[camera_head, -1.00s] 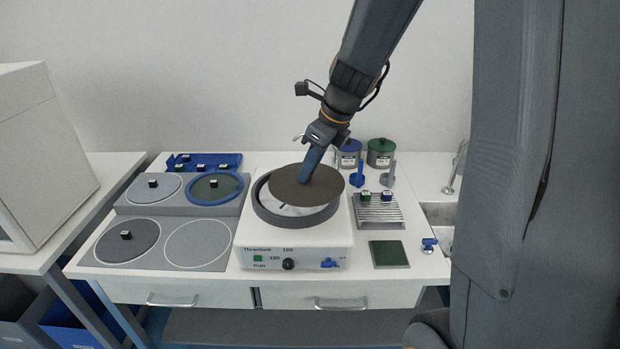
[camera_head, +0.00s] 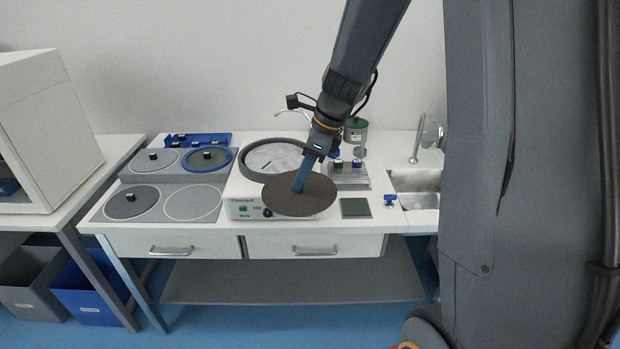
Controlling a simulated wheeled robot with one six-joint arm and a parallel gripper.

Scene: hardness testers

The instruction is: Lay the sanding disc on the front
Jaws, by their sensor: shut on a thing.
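The sanding disc (camera_head: 314,200) is a flat dark brown round sheet. My gripper (camera_head: 300,186) is shut on it near its middle and holds it above the front of the polishing machine (camera_head: 236,208), hiding part of the machine's front panel. The machine's round bowl (camera_head: 247,166) is uncovered and shows a pale plate (camera_head: 275,157) inside. On the left, a grey board has an empty outlined circle (camera_head: 193,202) at front right, a grey disc (camera_head: 132,205) at front left, another grey disc (camera_head: 155,161) behind it, and a green disc in a blue ring (camera_head: 209,159).
A blue rack (camera_head: 198,140) stands behind the board. A green-lidded jar (camera_head: 356,129), a slatted tray (camera_head: 350,180), a green pad (camera_head: 355,208) and a blue tap knob (camera_head: 390,200) are to the right, beside a sink (camera_head: 415,182). My arm hides part of the back.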

